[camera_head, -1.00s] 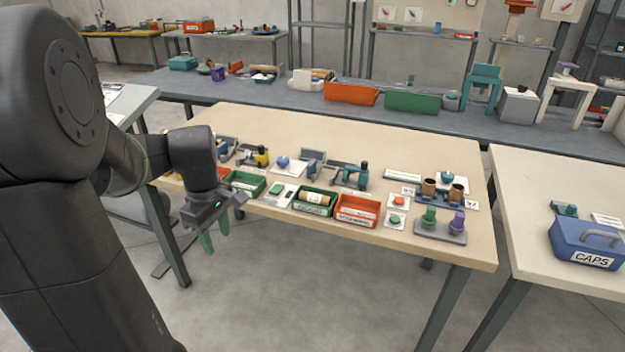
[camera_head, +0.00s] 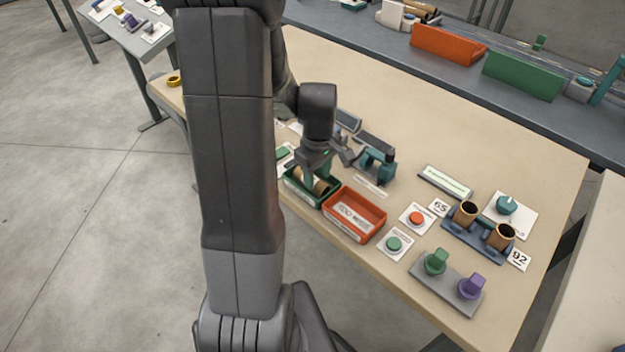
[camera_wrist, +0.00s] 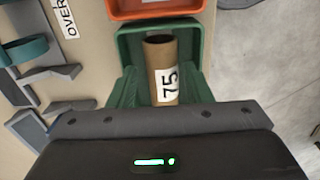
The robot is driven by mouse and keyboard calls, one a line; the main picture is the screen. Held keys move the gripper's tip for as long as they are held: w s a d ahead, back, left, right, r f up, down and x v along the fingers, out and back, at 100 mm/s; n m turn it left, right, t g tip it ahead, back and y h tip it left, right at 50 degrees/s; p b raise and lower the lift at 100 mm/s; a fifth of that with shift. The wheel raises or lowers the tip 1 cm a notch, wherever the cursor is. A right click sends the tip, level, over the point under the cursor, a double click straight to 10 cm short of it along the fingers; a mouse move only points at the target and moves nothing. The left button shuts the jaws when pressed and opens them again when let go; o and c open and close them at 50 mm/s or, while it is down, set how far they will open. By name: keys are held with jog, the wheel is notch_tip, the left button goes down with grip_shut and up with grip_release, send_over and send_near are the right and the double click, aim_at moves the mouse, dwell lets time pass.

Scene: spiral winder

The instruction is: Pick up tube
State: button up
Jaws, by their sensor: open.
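A brown cardboard tube (camera_wrist: 160,55) with a white label reading 75 lies in a green tray (camera_wrist: 123,45). In the head view the tube (camera_head: 321,187) shows partly, behind my gripper's fingers, and the tray (camera_head: 330,203) stands near the table's front edge. My gripper (camera_wrist: 157,85) is open and reaches down into the tray, with one green finger on each side of the tube. I cannot tell whether the fingers touch it. In the head view my gripper (camera_head: 315,172) is over the tray.
An orange tray (camera_head: 354,215) stands right beside the green one. A teal device (camera_head: 377,165) is just behind. Two more tubes stand upright in a blue holder (camera_head: 478,238) at right, near green and purple knobs on a grey base (camera_head: 446,283). The table's back is clear.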

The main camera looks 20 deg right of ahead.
jog(key=shift+a+f, duration=0.15)
jog(key=shift+f, duration=1.05)
jog(key=c, duration=0.7)
jog(key=shift+c, duration=0.2)
jog(key=shift+r, duration=0.1)
